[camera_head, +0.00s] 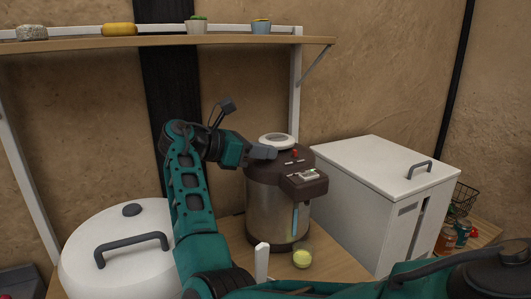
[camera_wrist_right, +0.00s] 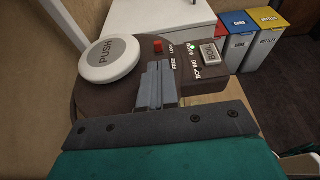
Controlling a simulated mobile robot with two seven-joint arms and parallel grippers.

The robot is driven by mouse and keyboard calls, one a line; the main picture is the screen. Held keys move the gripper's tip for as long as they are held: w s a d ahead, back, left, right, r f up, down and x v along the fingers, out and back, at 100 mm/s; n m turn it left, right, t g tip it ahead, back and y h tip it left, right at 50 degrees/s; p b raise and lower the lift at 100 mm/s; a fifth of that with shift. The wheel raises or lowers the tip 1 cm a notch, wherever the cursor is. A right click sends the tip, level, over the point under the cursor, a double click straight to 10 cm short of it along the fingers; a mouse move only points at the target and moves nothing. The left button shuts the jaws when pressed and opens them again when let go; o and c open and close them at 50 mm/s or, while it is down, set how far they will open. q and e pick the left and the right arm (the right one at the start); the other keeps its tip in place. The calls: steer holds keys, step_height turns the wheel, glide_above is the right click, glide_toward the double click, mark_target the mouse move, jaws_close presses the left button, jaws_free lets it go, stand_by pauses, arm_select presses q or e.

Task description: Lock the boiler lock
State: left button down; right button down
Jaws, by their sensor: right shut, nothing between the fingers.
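The boiler (camera_head: 270,212) is a steel pot with a dark brown top, standing on the wooden counter. Its top carries a white round PUSH button (camera_wrist_right: 108,60), a small red switch (camera_wrist_right: 158,46) and a small display (camera_wrist_right: 209,53). The red switch (camera_head: 295,153) also shows in the head view. My right gripper (camera_head: 268,152) is over the boiler's top, beside the push button. In the right wrist view its fingers (camera_wrist_right: 158,68) are shut and empty, with the tips just short of the red switch in the picture. I cannot tell whether they touch the top. My left gripper is not in view.
A white round-lidded cooker (camera_head: 120,245) stands at the left. A white box (camera_head: 385,165) with a handle is close at the boiler's right. A shelf (camera_head: 160,41) runs above. Bins (camera_wrist_right: 240,42) show beyond.

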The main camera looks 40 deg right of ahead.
steer(key=v, duration=0.9)
steer(key=shift+s, duration=0.1)
